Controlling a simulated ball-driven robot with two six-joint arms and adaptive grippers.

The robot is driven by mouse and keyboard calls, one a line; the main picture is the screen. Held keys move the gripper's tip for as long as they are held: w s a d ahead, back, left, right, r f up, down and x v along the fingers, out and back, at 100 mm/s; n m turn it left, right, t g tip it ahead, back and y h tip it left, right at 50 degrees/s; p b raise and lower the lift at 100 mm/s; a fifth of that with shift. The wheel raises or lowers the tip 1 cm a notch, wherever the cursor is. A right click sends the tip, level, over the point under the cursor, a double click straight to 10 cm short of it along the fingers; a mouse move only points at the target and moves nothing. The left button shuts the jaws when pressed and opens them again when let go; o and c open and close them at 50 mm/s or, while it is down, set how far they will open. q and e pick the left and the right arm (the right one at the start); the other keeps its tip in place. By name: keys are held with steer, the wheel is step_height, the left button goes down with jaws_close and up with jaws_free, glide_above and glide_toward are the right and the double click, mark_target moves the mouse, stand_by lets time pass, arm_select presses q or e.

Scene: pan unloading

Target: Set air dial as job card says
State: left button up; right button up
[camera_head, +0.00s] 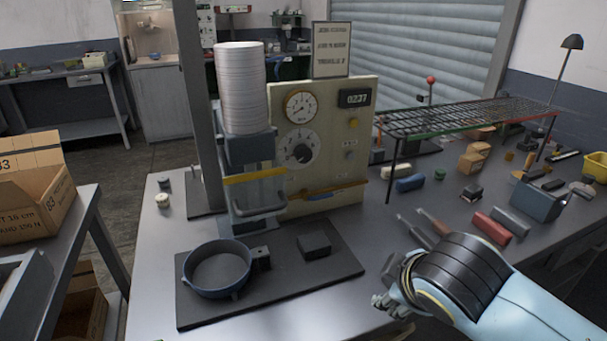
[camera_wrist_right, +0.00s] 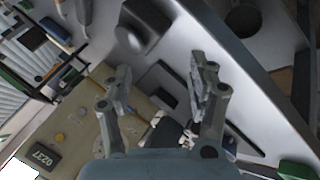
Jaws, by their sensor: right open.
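A cream control panel (camera_head: 352,140) stands upright on the bench. It carries a round gauge (camera_head: 300,106), a black-knobbed dial (camera_head: 299,149) below the gauge and a small dark digital display (camera_head: 354,98). The job card (camera_head: 331,50) stands above the panel; its print is too small to read surely. My right gripper (camera_head: 386,290) is low over the bench front, right of the black mat and well apart from the dial. In the right wrist view its fingers (camera_wrist_right: 160,88) are spread with nothing gripped. The panel (camera_wrist_right: 75,125) shows there at lower left. My left gripper is out of view.
A blue-grey pan (camera_head: 217,268) and a dark block (camera_head: 313,245) rest on the black mat (camera_head: 345,265). A tall white stack (camera_head: 240,88) stands left of the panel. A wire rack (camera_head: 470,117) and several loose items crowd the right. Bare bench lies left of the mat.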

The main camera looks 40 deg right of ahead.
steer(key=w+d+r+n+t+h, duration=0.1)
steer(key=w+d+r+n, duration=0.1)
steer(key=n, duration=0.1)
steer(key=w+d+r+n+t+h, duration=0.2)
steer(key=w, duration=0.1)
steer(key=shift+w+d+r+n, duration=0.2)
steer(key=shift+d+r+n, duration=0.1)
steer(key=shift+n, duration=0.1)
steer(key=w+r+n+t+h, duration=0.1)
steer(key=w+r+n+t, duration=0.35)
steer(key=n, duration=0.25)
steer(key=n+t+y+p, duration=0.1)
steer(key=n+t+y, duration=0.3)
steer(key=n, duration=1.3)
glide_toward(305, 156)
steer(key=shift+y, duration=0.3)
steer(key=p+x, duration=0.1)
steer(key=x, duration=0.8)
steer(key=shift+s+d, duration=0.1)
steer(key=shift+d, duration=0.05)
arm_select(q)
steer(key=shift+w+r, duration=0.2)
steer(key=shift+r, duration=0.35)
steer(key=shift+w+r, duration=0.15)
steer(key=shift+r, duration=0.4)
arm_select(e)
steer(key=c, duration=1.1)
